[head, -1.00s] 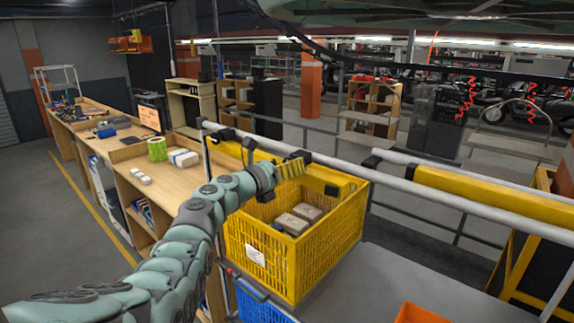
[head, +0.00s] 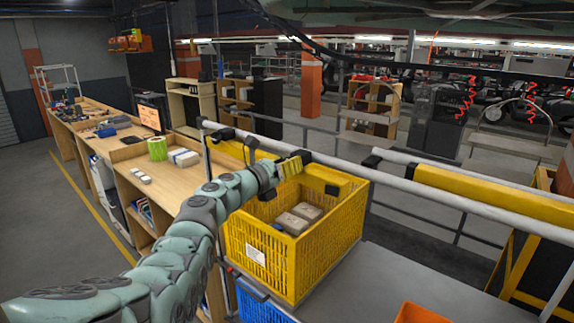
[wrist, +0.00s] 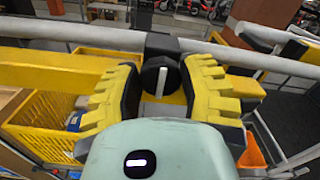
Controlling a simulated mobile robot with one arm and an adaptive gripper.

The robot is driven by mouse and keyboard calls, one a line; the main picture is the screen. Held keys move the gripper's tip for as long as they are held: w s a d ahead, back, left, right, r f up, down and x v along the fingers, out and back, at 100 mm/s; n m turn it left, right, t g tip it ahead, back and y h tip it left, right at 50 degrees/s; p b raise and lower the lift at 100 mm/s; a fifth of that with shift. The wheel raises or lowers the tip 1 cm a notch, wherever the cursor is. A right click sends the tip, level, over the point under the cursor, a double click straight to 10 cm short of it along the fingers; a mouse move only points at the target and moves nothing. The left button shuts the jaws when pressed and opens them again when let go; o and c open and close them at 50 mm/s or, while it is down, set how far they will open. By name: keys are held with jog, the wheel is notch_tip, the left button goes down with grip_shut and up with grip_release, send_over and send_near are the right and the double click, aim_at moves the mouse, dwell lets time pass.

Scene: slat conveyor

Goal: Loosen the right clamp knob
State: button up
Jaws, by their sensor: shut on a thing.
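The right clamp knob (wrist: 161,78) is round and black with a white bar across it, near upright in the wrist view. It sits below a black clamp (wrist: 162,44) on the grey rail. My gripper (wrist: 158,72) has its yellow-backed fingers on both sides of the knob, shut on it. In the head view my gripper (head: 296,163) is at the right clamp (head: 305,158), at the right end of the yellow beam, and hides the knob. The left clamp (head: 223,134) is farther left on the same rail.
A yellow crate (head: 262,258) with several boxes stands just below my gripper. A blue crate (head: 262,304) and an orange bin (head: 420,314) are nearer. A second yellow beam (head: 490,196) hangs from the rail on the right. Wooden benches run along the left.

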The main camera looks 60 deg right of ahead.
jog(key=shift+c, duration=1.4)
jog(key=shift+n, duration=0.3)
jog(key=n+p, duration=0.1)
jog(key=n, duration=0.2)
jog(key=shift+n+p, duration=0.3)
jog(key=shift+p, duration=0.1)
jog(key=shift+f+n+p, duration=0.2)
jog(key=shift+n+p, duration=0.15)
jog(key=shift+n, duration=3.05)
jog(key=shift+f+n+p, duration=0.15)
jog(key=shift+n+p, duration=0.15)
jog(key=shift+n, duration=3.1)
